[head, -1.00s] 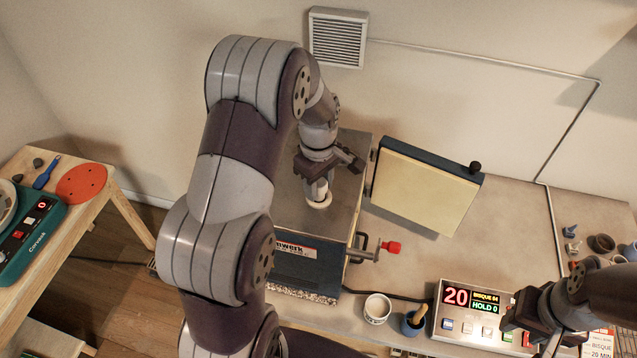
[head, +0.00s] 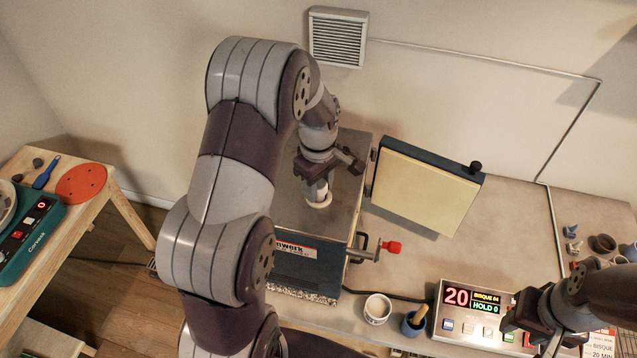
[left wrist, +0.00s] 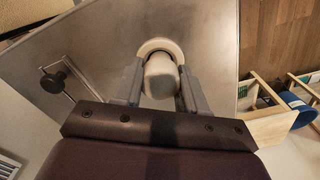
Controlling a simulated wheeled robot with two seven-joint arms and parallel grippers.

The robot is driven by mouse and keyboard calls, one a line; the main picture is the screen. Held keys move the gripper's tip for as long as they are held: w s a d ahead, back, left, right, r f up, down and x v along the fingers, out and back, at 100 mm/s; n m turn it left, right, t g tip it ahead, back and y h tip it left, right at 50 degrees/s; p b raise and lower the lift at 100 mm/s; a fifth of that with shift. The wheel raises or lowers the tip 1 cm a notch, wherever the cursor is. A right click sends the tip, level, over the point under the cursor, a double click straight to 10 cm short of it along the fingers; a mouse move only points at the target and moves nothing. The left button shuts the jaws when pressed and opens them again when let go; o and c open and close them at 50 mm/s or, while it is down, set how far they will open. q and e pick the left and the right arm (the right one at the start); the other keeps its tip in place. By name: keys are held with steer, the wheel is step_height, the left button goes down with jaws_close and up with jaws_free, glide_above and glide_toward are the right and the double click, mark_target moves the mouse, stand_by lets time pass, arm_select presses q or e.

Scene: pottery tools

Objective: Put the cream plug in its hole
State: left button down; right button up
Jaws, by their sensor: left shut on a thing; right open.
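The cream plug (left wrist: 160,80) is between the two grey fingers of my left gripper (left wrist: 158,88), which is shut on it. In the head view my left gripper (head: 318,186) points down at the metal top of the kiln (head: 343,215). In the left wrist view a pale ring (left wrist: 158,44) curves around the far side of the plug, with a dark gap between them. The fingers and plug hide most of the hole, and I cannot tell how deep the plug sits. My right gripper (head: 541,345) is open and empty by the controller, partly cut off by the frame.
The kiln's open door (head: 425,185) stands right of the kiln. A red-knobbed latch (head: 390,247) juts from its front right. A white cup (head: 377,309), a blue pot (head: 413,323) and the lit controller (head: 468,312) stand on the bench. A side table with a scale (head: 30,235) is left.

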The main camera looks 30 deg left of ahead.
arm_select(q)
steer(key=shift+f+b, duration=0.3)
steer(key=shift+f, duration=0.25)
steer(key=c, duration=0.9)
jaws_free()
steer(key=shift+r+p, duration=0.65)
steer(key=shift+r, duration=4.9)
